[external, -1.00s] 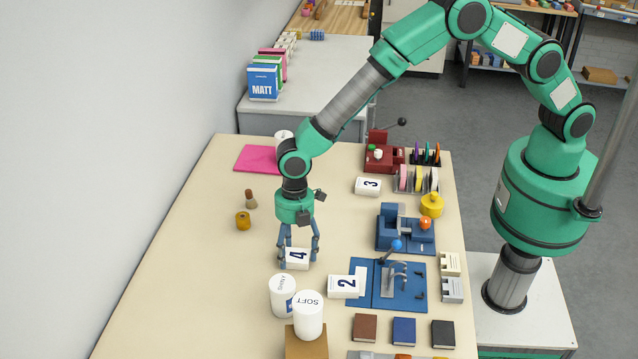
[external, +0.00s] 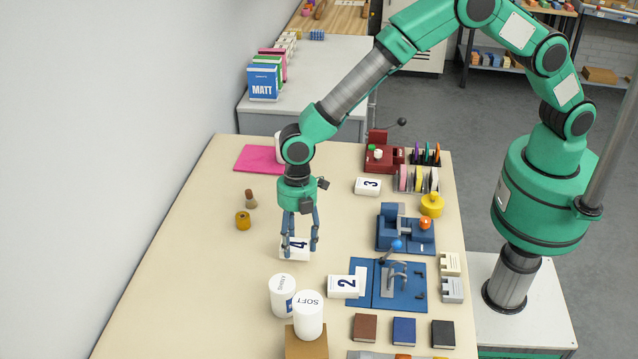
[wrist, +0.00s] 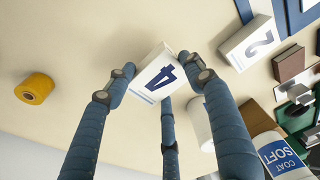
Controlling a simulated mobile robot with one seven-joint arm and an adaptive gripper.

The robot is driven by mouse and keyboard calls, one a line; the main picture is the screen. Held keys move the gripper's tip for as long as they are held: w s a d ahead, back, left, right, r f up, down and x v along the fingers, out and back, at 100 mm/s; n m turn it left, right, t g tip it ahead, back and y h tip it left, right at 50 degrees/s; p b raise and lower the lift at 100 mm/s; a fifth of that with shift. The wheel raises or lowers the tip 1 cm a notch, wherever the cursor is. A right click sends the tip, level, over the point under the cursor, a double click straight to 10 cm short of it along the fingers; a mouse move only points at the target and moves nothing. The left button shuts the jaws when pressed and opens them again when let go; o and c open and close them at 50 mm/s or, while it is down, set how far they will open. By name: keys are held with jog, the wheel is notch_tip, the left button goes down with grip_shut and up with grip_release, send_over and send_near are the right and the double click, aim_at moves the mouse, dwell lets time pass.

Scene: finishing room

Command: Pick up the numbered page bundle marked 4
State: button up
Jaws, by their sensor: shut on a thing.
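The page bundle marked 4 (external: 294,251) is a white block with a dark blue 4 on its face. My gripper (external: 300,246) is shut on it, its blue fingers reaching down around the block. In the wrist view the bundle (wrist: 160,76) sits tilted between the fingertips (wrist: 160,80), its 4 facing the camera. Whether its underside is clear of the table is hard to tell.
Bundle 2 (external: 343,286) lies to the right, beside a blue fixture (external: 373,300). Bundle 3 (external: 368,186) is farther back. White SHINY (external: 282,297) and SOFT (external: 308,317) containers stand in front. A yellow roll (external: 243,221) is at left. The left-front table (external: 190,290) is clear.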

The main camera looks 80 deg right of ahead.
jog(key=s+d, duration=0.2)
jog(key=s, duration=0.2)
jog(key=s+d, duration=0.2)
jog(key=s, duration=0.3)
jog(key=s+d+r, duration=0.1)
jog(key=s+d, duration=0.1)
jog(key=s, duration=0.2)
jog(key=shift+s+d+p, duration=0.25)
jog(key=shift+s+p, duration=0.1)
jog(key=shift+s, duration=0.05)
